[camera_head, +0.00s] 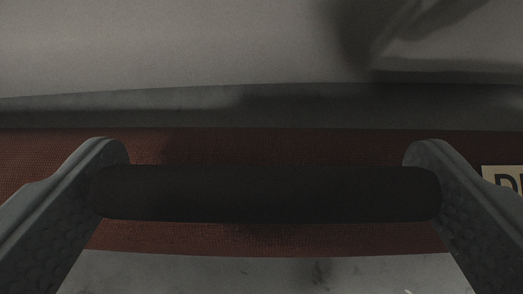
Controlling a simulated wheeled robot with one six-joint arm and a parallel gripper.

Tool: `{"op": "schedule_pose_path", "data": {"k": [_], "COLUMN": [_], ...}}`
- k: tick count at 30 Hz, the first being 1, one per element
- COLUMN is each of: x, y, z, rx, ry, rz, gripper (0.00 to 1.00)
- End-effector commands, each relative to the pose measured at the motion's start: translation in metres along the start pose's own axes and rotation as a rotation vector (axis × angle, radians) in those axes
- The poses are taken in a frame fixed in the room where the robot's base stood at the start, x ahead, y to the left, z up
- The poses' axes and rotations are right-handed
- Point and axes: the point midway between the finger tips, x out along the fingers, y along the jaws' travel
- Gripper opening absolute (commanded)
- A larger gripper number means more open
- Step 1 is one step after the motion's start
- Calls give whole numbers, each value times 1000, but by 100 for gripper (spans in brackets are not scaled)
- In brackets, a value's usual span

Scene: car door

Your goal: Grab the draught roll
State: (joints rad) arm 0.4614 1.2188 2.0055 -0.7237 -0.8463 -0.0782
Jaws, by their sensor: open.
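The draught roll (268,193) is a long, dark, nearly black cylinder lying crosswise in the middle of the view. It appears to rest on a reddish-brown textured strip (280,145). My gripper (265,165) is open, with one grey finger at each end of the roll. The left finger overlaps the picture position of the roll's left end, and the right finger that of its right end. I cannot tell whether either finger touches the roll.
A pale grey panel (180,45) rises behind the strip, with a dark shadow at the upper right. A light grey surface (200,272) lies in front. Part of a cream label (505,178) with dark lettering shows at the right edge.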

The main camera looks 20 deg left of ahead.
Motion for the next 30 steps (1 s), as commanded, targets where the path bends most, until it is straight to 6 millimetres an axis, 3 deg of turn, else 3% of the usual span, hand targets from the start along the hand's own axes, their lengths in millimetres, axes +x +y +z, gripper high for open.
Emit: {"op": "schedule_pose_path", "data": {"k": [6,13,23,30], "x": [25,26,26,26], "y": [-1,0,0,0], "z": [0,0,0,-1], "rx": [1,1,1,1], "ry": [-1,-1,0,0], "rz": [0,0,0,1], "gripper": [100,98,33,32]}}
